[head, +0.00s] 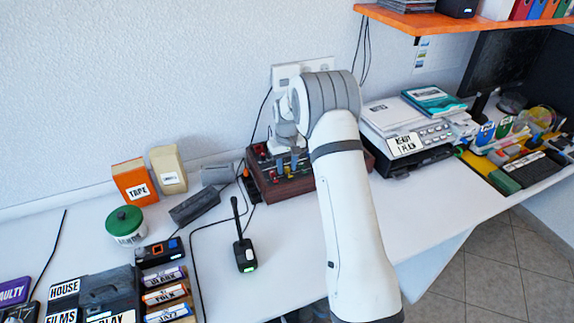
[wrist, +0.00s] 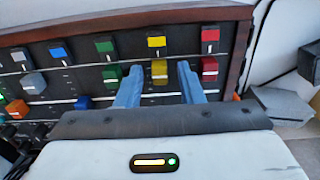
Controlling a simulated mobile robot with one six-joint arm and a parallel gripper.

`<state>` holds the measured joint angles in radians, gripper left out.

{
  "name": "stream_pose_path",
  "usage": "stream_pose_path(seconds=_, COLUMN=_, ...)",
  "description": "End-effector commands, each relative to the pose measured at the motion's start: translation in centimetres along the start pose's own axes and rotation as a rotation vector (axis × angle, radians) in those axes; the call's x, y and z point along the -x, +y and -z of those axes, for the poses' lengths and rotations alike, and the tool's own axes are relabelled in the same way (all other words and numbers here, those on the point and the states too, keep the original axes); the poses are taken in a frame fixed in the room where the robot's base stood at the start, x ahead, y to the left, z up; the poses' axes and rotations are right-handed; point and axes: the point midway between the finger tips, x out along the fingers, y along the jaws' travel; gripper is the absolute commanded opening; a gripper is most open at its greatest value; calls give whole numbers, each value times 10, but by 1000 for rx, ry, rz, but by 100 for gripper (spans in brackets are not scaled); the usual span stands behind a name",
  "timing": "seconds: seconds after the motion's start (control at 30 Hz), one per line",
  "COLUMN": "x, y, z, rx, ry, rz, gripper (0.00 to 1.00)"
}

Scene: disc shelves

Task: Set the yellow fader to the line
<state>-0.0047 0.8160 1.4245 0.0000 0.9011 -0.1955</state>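The mixer (head: 270,190) is a dark panel in a reddish-brown wooden case by the wall; its case rim (wrist: 130,16) shows in the wrist view. The yellow fader cap (wrist: 159,73) stands between the two blue fingers of my gripper (wrist: 159,68). The fingers are apart, with a visible gap on each side of the cap. A second yellow block (wrist: 156,41) sits above it on the panel. A thin white line (wrist: 160,95) crosses the panel below the yellow cap, partly behind the fingers. In the head view my arm hides much of the mixer.
A red cap (wrist: 209,70) is close to the right finger, and a green cap (wrist: 111,76) is close to the left one. Blue (wrist: 83,103) and orange caps are farther left. A printer (head: 405,130) stands right of the mixer, a walkie-talkie (head: 243,250) in front-left.

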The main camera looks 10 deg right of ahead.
Motion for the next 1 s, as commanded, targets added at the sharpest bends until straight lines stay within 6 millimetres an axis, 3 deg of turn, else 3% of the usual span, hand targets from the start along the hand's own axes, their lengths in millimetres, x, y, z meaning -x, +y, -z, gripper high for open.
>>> stream_pose_path(seconds=0.4, x=0, y=1, z=0, rx=-1, ry=0, rz=0, gripper=0)
stream_pose_path(seconds=0.8, x=1, y=1, z=1, rx=-2, ry=0, rz=0, gripper=0)
stream_pose_path(seconds=1.0, x=1, y=1, z=23, rx=-2, ry=1, rz=0, gripper=0)
